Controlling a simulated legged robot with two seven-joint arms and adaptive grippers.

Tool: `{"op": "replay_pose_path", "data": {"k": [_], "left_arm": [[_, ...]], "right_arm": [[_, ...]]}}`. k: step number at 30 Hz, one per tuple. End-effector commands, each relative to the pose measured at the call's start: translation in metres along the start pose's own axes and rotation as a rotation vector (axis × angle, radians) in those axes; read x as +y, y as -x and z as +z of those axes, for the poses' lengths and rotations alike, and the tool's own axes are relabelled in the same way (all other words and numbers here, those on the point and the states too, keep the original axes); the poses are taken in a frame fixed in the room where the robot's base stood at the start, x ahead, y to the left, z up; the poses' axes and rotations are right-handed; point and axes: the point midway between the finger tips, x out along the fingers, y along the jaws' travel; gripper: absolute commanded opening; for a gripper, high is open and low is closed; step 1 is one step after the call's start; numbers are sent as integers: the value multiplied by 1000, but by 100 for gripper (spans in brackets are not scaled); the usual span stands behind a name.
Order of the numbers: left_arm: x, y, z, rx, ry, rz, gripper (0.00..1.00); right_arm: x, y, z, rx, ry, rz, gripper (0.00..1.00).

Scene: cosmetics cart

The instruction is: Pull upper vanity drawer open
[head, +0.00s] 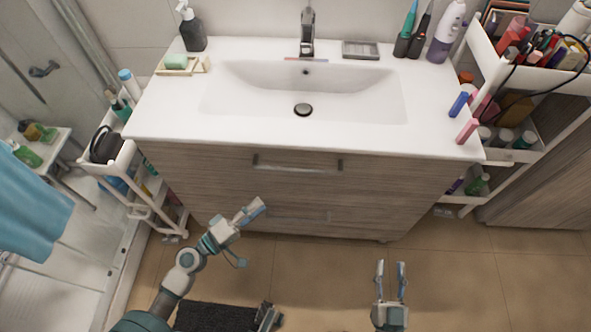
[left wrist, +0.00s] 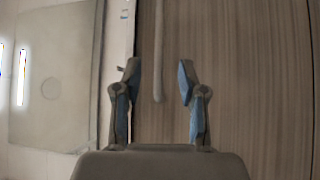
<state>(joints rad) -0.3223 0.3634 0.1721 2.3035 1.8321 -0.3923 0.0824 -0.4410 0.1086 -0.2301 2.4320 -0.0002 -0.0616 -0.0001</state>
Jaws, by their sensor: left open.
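The vanity's upper drawer (head: 215,170) has a wood-grain front and looks closed, just below the white countertop. Its metal bar handle (head: 297,166) runs horizontally near the top of the front. My left gripper (head: 254,208) is open, below and left of that handle in the head view. In the left wrist view, the open fingers (left wrist: 158,80) have the handle bar (left wrist: 158,50) in the gap between them in the picture. Contact does not show, and the distance to the bar is unclear. My right gripper (head: 391,266) is open and empty, low in front of the vanity.
A lower drawer handle (head: 298,215) sits below. The countertop (head: 160,120) carries a sink, a soap dispenser (head: 191,30) and, near its right edge, a pink item (head: 467,131). Carts stand at both sides (head: 125,160). A dark mat (head: 215,317) lies on otherwise open floor.

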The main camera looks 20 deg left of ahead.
Motion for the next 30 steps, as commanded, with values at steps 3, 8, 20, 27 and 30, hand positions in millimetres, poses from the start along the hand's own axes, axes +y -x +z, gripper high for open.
{"op": "replay_pose_path", "data": {"k": [3,8,20,27,30], "left_arm": [[6,-20,-2,-2,-6,6,41],[7,-47,-3,-1,-3,7,41],[6,-123,0,-1,-5,5,41],[2,-155,-1,0,-3,2,41],[1,-160,-2,0,-2,0,41]], "right_arm": [[1,2,10,-115,10,6,40],[5,13,36,-323,21,18,40],[23,78,91,-838,28,57,40],[25,108,103,-1009,29,72,40],[25,113,105,-1036,29,75,40]]}}
